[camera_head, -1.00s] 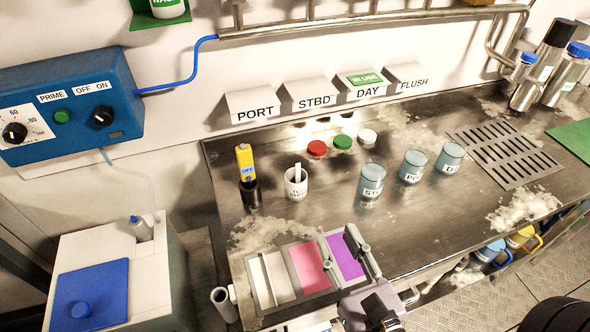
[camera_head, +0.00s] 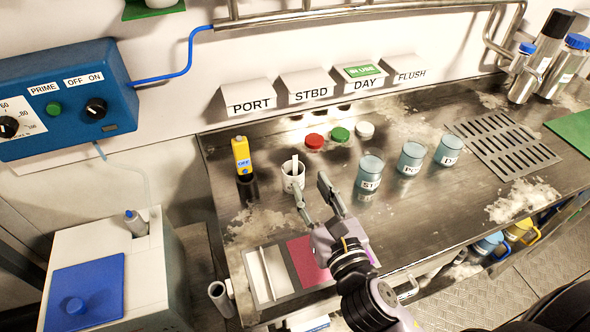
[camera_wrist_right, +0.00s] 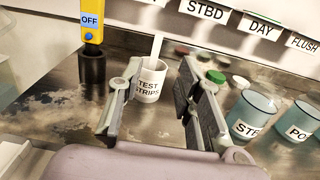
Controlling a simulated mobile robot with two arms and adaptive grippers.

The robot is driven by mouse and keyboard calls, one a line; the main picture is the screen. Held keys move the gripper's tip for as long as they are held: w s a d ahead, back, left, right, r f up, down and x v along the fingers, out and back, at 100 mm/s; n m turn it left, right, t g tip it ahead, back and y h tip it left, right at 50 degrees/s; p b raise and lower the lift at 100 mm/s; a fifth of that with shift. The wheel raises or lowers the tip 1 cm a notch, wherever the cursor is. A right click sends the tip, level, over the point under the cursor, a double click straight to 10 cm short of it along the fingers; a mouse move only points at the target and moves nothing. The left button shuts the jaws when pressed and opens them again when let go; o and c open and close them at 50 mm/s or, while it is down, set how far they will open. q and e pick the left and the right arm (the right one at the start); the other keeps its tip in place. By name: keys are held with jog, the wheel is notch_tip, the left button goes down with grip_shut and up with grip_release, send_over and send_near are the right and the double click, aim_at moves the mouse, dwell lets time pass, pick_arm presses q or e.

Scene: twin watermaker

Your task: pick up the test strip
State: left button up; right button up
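The white test strip (camera_wrist_right: 155,47) stands tilted in a small white cup labelled "TEST STRIPS" (camera_wrist_right: 149,84), its upper part sticking out above the rim. In the head view the strip (camera_head: 295,162) and the cup (camera_head: 290,183) are on the steel counter, right of the yellow meter. My right gripper (camera_head: 311,184) is open and empty, just in front of and to the right of the cup, apart from the strip. In the right wrist view the cup shows between and beyond the two fingers. The strip's lower end is hidden inside the cup. My left gripper is not in view.
A yellow meter (camera_head: 241,154) stands in a dark holder left of the cup. Labelled beakers (camera_head: 369,171) stand to the right. Red (camera_head: 314,141), green and white caps lie behind. A tray with a white and a pink panel (camera_head: 306,261) lies in front.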

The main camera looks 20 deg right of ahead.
aim_at(295, 163)
jog(key=w, duration=0.3)
jog(key=w+a+p, duration=0.1)
jog(key=w, duration=0.1)
jog(key=shift+w+r, duration=0.15)
jog(key=shift+w, duration=0.15)
jog(key=shift+w+d, duration=0.1)
jog(key=shift+w, duration=0.15)
jog(key=shift+s, duration=0.1)
jog(key=shift+c, duration=0.4)
jog(key=c, duration=0.7)
